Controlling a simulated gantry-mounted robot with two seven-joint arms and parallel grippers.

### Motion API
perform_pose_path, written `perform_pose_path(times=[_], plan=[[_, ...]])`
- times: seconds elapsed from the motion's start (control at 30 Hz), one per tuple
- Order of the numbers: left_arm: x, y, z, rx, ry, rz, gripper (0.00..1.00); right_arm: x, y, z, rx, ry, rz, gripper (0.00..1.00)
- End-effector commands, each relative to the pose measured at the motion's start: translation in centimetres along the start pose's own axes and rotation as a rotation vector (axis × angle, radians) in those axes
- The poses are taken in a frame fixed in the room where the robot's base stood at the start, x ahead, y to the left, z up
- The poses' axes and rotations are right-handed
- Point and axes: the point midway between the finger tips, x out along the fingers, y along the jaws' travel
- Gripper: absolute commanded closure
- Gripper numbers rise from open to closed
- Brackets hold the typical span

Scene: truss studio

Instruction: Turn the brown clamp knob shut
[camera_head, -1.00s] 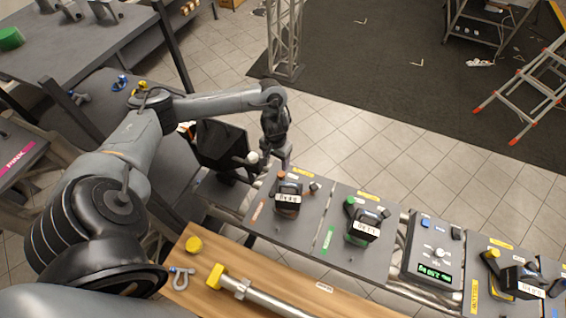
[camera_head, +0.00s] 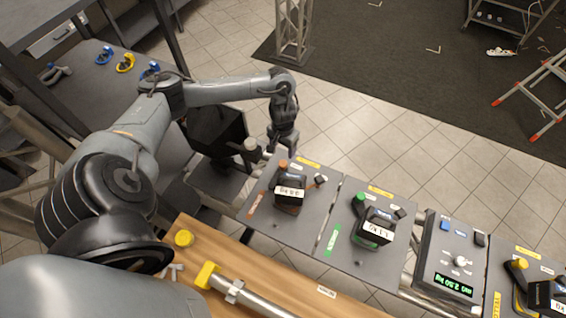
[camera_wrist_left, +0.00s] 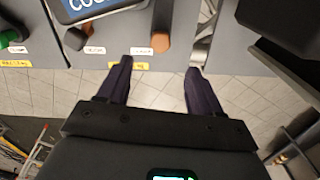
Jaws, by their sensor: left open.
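The brown clamp knob (camera_head: 283,163) is a small orange-brown cap at the back edge of the leftmost grey panel, beside a black clamp unit (camera_head: 290,187) with a white label. In the left wrist view the knob (camera_wrist_left: 160,42) stands just ahead of the fingertips, near the right finger's side. My left gripper (camera_head: 283,149) is just behind the knob in the head view. Its two dark fingers are apart, with nothing between them but floor in the left wrist view (camera_wrist_left: 160,78). The knob's far side is hidden. My right gripper is not in view.
A second panel holds a green-knobbed clamp (camera_head: 375,228). A control box with a green display (camera_head: 440,258) stands farther right. A wooden board (camera_head: 250,262) with a yellow-ended tube lies in front. A dark box (camera_head: 217,137) is left of the gripper.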

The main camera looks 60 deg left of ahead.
Motion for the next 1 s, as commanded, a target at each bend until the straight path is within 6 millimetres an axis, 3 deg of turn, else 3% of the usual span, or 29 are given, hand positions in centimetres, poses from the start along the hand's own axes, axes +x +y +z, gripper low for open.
perform_pose_path(times=[0.5,0.7,1.0], plan=[[7.8,0.0,0.1,-0.001,-0.002,-0.002,0.35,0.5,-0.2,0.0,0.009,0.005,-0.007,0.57],[9.2,-0.1,0.0,-0.001,0.000,-0.002,0.35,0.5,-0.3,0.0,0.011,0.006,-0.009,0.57],[9.5,-0.1,0.0,0.000,0.000,-0.002,0.35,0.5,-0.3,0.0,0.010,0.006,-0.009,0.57]])
